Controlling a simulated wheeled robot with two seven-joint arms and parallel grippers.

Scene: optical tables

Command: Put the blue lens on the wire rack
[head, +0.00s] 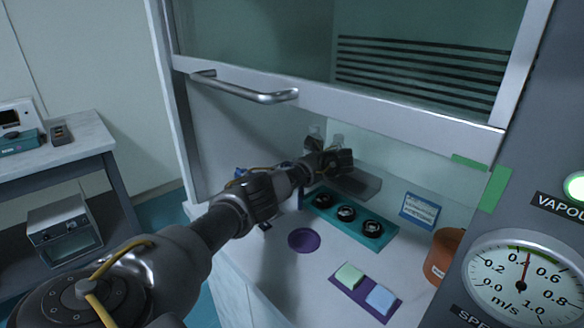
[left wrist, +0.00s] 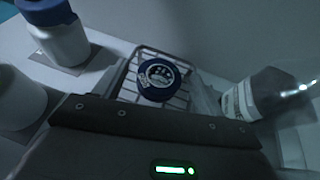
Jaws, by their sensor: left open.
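The blue lens (left wrist: 160,77), a dark blue ring with a pale marked face, lies over the wire rack (left wrist: 128,93) in the left wrist view. It appears to rest flat on the wires, within the rack's outline. My left gripper (head: 338,163) is open inside the hood in the head view, at the back of the worktop. In the left wrist view its dark body crosses below the lens and hides the near part of the rack. The lens and rack are hidden in the head view. My right gripper is not in view.
A white bottle with a blue cap (left wrist: 60,38) and a clear labelled bottle (left wrist: 262,95) flank the rack. In the head view are a teal holder (head: 322,214) with dark round parts, a purple disc (head: 303,240), an orange-brown container (head: 441,257) and the raised sash (head: 340,110).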

